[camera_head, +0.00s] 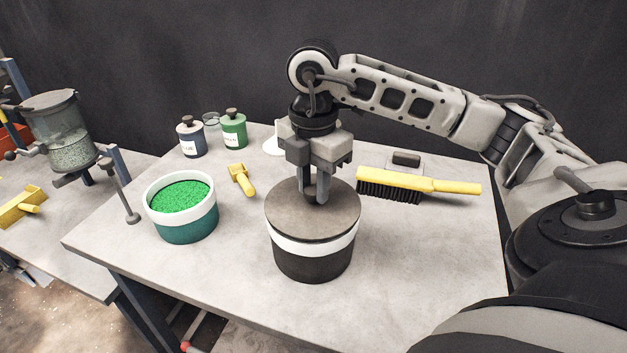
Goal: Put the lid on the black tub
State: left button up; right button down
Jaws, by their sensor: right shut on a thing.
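The black tub (313,262) stands on the grey table right of the middle, with a white band around its upper part. The round brown-grey lid (290,217) lies over the tub's top and covers its opening. My right gripper (316,198) points straight down over the lid, shut on the knob at its middle. The fingers hide most of the knob. I cannot tell whether the lid is pressed fully down on the rim. My left gripper is not in view.
A green tub (185,230) of green granules stands to the left. A yellow scoop (242,180), a yellow brush (420,185), a blue jar (191,138) and a green jar (233,130) lie or stand farther back. The table front (215,280) is clear.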

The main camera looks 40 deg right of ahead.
pick_arm(q)
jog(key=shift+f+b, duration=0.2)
jog(key=shift+b, duration=0.15)
pick_arm(e)
jog(key=shift+f, duration=0.55)
jog(key=c, duration=1.1)
grip_release()
pick_arm(q)
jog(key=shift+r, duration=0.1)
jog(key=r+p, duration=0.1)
jog(key=p, duration=0.1)
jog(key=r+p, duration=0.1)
jog(key=p, duration=0.2)
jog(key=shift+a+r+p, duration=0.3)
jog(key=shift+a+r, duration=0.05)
pick_arm(e)
notch_tip(320, 180, up, 16)
jog(key=shift+r, duration=0.1)
